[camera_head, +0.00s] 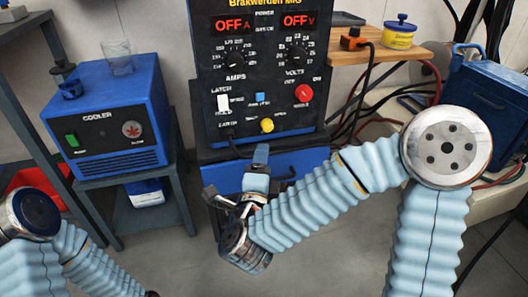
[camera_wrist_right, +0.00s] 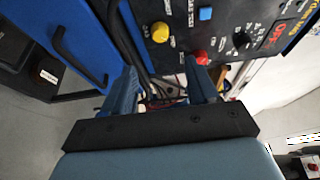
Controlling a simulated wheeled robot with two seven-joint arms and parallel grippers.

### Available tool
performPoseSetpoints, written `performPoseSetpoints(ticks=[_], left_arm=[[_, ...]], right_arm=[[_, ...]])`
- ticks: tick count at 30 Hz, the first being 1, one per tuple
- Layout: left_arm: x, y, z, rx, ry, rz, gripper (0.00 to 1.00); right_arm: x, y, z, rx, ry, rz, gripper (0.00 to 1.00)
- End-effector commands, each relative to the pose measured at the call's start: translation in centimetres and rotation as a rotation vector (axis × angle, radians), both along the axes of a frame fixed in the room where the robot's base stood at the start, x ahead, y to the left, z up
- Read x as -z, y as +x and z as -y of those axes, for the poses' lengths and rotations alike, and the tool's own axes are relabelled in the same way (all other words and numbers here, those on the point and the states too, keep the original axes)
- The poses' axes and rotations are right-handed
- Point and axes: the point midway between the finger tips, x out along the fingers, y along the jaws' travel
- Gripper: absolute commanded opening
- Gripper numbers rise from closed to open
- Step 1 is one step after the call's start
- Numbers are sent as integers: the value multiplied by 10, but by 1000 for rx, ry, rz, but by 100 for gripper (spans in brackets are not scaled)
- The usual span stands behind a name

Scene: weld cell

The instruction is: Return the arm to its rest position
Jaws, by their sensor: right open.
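My right arm (camera_head: 310,205), in a light blue ribbed sleeve, reaches in from the right of the head view and bends across to the middle. Its gripper (camera_head: 259,160) is in front of the blue drawer under the welder's control panel. In the right wrist view the gripper (camera_wrist_right: 163,82) has its two blue fingers apart with nothing between them. Whether a finger touches the welder front I cannot tell. My left arm (camera_head: 75,260) shows at the lower left of the head view; its gripper is out of the picture.
The welder (camera_head: 213,92) has a lit "OFF" display, knobs and buttons. A blue cooler (camera_head: 115,118) stands on a dark stand at left. A wooden shelf (camera_head: 375,53), cables and a blue toolbox (camera_head: 488,90) are at right. Grey floor (camera_head: 190,265) is clear below.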

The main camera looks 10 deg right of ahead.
Motion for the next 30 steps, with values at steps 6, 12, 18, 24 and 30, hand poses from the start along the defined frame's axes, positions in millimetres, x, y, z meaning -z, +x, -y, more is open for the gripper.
performPoseSetpoints(ticks=[6, 12, 18, 24, 30], left_arm=[[0, 0, 0, 0, 0, 0, 43], [0, 0, 0, 0, 0, 0, 43], [-7, 0, 0, 0, 0, 0, 43], [-54, -1, 2, 4, -1, 2, 43], [-95, -2, 5, 9, -2, 2, 43]], right_arm=[[0, -5, -1, 2, 0, 1, 59], [0, -5, -1, 1, 0, 1, 59], [8, 4, -4, -34, -28, -48, 59], [109, 31, -27, -407, -280, -453, 59], [245, -50, -30, -1024, -577, -917, 59]])
